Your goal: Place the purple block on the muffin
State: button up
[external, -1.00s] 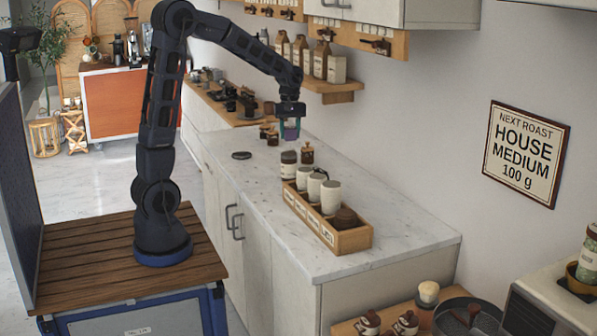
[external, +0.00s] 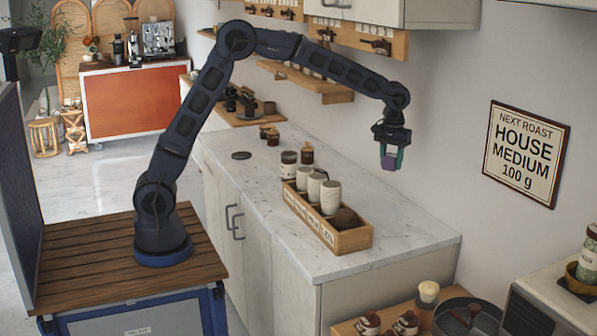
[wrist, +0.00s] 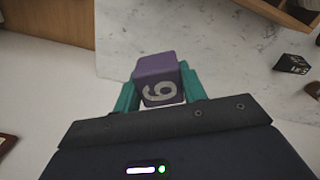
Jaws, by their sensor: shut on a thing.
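My gripper (external: 391,160) is shut on the purple block (external: 388,163) and holds it in the air, above the back right of the counter. In the wrist view the purple block (wrist: 160,78), marked with a numeral, sits between the teal fingers of my gripper (wrist: 160,92). A dark brown rounded thing (external: 346,217), which looks like the muffin, sits in the near end of the wooden box. My gripper is higher than it and to its right in the picture, well apart from it. I cannot make out the muffin in the wrist view.
The wooden box (external: 349,240) on the marble counter (external: 268,220) also holds several white canisters (external: 330,197). Dark jars (external: 289,165) stand behind it. A wall shelf (external: 310,82) runs behind my arm. The counter's right part is clear.

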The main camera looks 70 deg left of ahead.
jog(key=d+f+m, duration=0.1)
jog(key=d+m, duration=0.2)
jog(key=d, duration=1.3)
jog(key=m, duration=0.3)
send_over(430, 284)
jog(key=f, duration=0.2)
notch_tip(430, 284, down, 20)
jog(key=shift+r, duration=0.25)
jog(key=shift+f, duration=0.15)
jog(key=o, duration=1)
jog(key=shift+c, duration=0.2)
